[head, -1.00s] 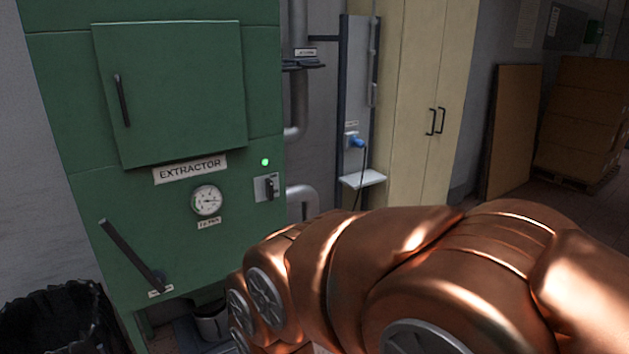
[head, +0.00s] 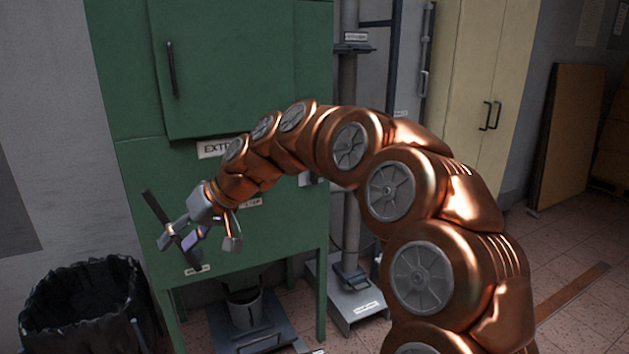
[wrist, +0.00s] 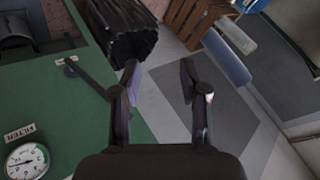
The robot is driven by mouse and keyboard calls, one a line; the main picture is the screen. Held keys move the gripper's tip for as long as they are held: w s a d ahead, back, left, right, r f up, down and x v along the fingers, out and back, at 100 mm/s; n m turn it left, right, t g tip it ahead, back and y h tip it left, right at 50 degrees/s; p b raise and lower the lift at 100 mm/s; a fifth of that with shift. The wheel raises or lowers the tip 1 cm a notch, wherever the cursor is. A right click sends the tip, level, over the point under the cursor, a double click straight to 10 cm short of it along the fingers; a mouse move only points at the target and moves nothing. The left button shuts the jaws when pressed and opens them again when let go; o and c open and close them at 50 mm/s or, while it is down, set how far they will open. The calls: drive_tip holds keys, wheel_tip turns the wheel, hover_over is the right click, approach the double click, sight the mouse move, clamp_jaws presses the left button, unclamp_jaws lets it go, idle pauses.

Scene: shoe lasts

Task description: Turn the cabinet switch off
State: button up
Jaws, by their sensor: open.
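The green extractor cabinet (head: 290,250) stands in the middle of the head view. Its switch plate (head: 306,180) shows only as a grey sliver behind my arm; the knob and the green lamp above it are hidden. My gripper (head: 198,243) is open and empty in front of the lower left of the cabinet, near the black lever (head: 150,204), well left of the switch. In the wrist view my gripper (wrist: 158,82) has its two fingers apart, with floor between them. The lever (wrist: 90,77) and the gauge (wrist: 27,161) lie left of the fingers there; the switch is not in that view.
A black-lined bin (head: 80,300) stands at the cabinet's lower left. A grey bucket (head: 245,308) is under the cabinet. A vertical pipe (head: 347,100) and a cream cupboard (head: 480,90) are to the right. A wooden crate (wrist: 200,18) shows in the wrist view.

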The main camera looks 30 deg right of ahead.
sight(315, 184)
drive_tip(key=w+d+m+t+y+b, duration=0.1)
drive_tip(key=w+d+t+b, duration=0.45)
drive_tip(key=w, duration=0.95)
drive_tip(key=w+d+f+m+t+h+b, duration=0.1)
drive_tip(key=w+d+f+m+t, duration=0.2)
drive_tip(key=w+d, duration=0.95)
drive_tip(key=d+f+t+h+b, duration=0.3)
drive_tip(key=d+h+b, duration=0.15)
drive_tip(key=d, duration=1.15)
drive_tip(key=d+f+t+h+b, duration=0.3)
drive_tip(key=d+h, duration=0.2)
drive_tip(key=d, duration=1.1)
drive_tip(key=shift+g, duration=0.25)
drive_tip(key=shift+w+d+f+p, duration=0.1)
drive_tip(key=shift+w+p, duration=1.05)
drive_tip(key=shift+w, duration=0.8)
drive_tip(key=shift+w+d+f+p, duration=0.1)
drive_tip(key=shift+w+p, duration=1)
drive_tip(key=shift+w, duration=0.85)
drive_tip(key=shift+a, duration=0.1)
